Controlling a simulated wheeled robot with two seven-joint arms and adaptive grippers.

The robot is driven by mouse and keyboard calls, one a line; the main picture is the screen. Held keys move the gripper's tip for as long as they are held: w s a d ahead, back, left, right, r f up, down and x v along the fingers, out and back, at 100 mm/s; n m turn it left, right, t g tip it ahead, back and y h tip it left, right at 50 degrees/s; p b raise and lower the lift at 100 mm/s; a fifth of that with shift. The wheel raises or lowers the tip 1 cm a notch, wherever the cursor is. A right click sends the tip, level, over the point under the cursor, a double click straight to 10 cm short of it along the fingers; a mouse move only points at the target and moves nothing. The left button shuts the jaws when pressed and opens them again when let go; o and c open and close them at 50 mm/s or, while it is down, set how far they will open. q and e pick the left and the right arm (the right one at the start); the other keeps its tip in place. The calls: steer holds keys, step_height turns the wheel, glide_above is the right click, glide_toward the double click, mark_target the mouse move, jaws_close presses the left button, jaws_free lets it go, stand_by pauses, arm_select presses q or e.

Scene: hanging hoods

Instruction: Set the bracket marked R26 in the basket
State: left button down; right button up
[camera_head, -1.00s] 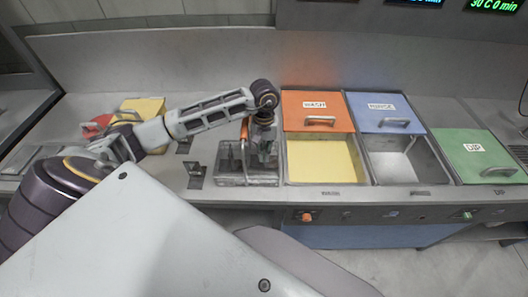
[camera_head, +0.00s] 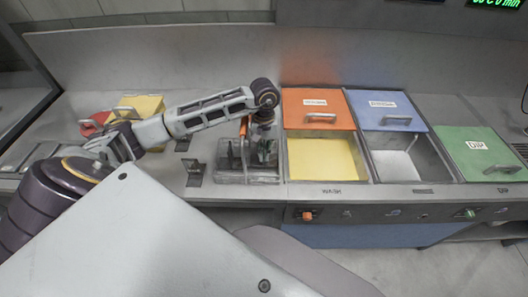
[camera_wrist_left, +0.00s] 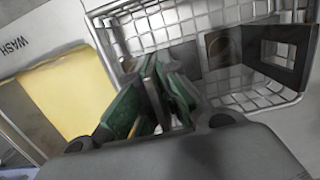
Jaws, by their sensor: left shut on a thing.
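The wire basket (camera_head: 250,179) stands on the counter left of the wash tank. Dark brackets (camera_head: 229,157) stand in its left part; in the wrist view one with a square hole (camera_wrist_left: 283,48) and another plate (camera_wrist_left: 221,47) show inside the mesh (camera_wrist_left: 160,27). My left gripper (camera_head: 264,150) points down at the basket's right part. It is shut on a thin grey bracket (camera_wrist_left: 153,88), seen nearly edge-on between the green finger pads. The held bracket appears low, within or just above the basket; I cannot tell whether it touches the bottom. No R26 mark is readable.
Two dark brackets stand on the counter left of the basket, one near (camera_head: 195,173) and one farther back (camera_head: 183,143). The open wash tank (camera_head: 322,158) is close on the right, with its orange lid (camera_head: 317,107) behind. Yellow (camera_head: 149,104) and red items lie at left.

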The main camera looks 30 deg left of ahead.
steer(key=shift+d, duration=0.1)
arm_select(q)
steer(key=c, duration=1.6)
jaws_free()
steer(key=shift+c, duration=0.2)
arm_select(e)
steer(key=shift+d, duration=0.2)
arm_select(q)
steer(key=shift+r, duration=0.15)
arm_select(e)
steer(key=shift+r, duration=0.2)
arm_select(q)
steer(key=shift+r+p, duration=0.5)
steer(key=shift+p, duration=0.4)
step_height(320, 180, up, 2)
steer(key=shift+w+r+b, duration=0.1)
steer(key=shift+w+b, duration=0.05)
steer(key=shift+b, duration=0.2)
steer(key=shift+w+a+r+b, duration=0.15)
steer(key=shift+r+b, duration=0.1)
steer(key=shift+r, duration=1.35)
steer(key=shift+w+a+r+b, duration=0.15)
steer(key=shift+r+b, duration=0.15)
steer(key=shift+r, duration=1.3)
steer(key=shift+w+a+r+b, duration=0.15)
steer(key=shift+r+b, duration=0.1)
steer(key=shift+r, duration=1.35)
arm_select(e)
steer(key=shift+f, duration=0.45)
